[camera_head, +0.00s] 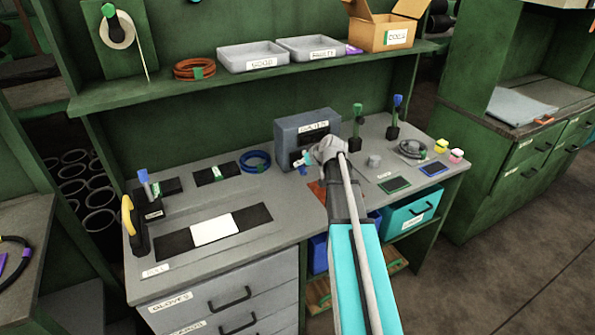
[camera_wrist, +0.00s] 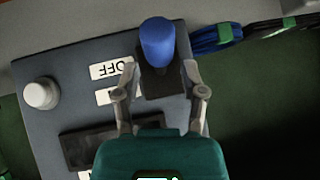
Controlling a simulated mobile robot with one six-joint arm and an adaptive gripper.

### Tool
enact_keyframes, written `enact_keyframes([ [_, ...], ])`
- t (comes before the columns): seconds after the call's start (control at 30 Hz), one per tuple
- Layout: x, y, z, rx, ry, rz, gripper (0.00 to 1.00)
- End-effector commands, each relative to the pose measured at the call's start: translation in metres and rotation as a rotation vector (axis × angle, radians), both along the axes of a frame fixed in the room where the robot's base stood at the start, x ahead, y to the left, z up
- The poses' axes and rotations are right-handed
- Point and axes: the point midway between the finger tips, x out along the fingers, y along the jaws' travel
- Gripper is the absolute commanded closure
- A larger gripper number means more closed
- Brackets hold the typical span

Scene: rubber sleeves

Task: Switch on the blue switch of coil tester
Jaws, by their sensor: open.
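The coil tester (camera_head: 300,127) is a grey box with a white label at the back middle of the workbench. In the wrist view its grey panel (camera_wrist: 65,70) carries a blue switch (camera_wrist: 158,42) on a dark base. A white label reading OFF, upside down, is beside the switch. My gripper (camera_wrist: 159,72) is open, one finger on each side of the switch's dark base, with the blue cap just beyond the fingertips. I cannot tell whether they touch.
A white knob (camera_wrist: 41,94) and a dark window (camera_wrist: 95,145) are also on the panel. A blue cable coil (camera_head: 255,161) lies left of the tester. Green-topped (camera_head: 357,112) and blue-topped (camera_head: 397,104) upright pieces stand to its right. A shelf with trays (camera_head: 251,58) runs above.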

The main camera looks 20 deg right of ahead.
Motion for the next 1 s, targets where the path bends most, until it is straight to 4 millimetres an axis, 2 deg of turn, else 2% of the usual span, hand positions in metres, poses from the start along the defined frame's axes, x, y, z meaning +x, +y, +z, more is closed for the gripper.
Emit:
enact_keyframes([
  [0.03,0.005,0.001,-0.008,0.000,0.000,0.000,0.46],
  [0.3,0.018,0.004,-0.020,0.001,0.000,-0.001,0.46],
  [0.77,0.021,0.005,-0.021,0.001,0.000,-0.001,0.46],
  [1.0,0.021,0.005,-0.021,0.001,0.000,-0.001,0.91],
])
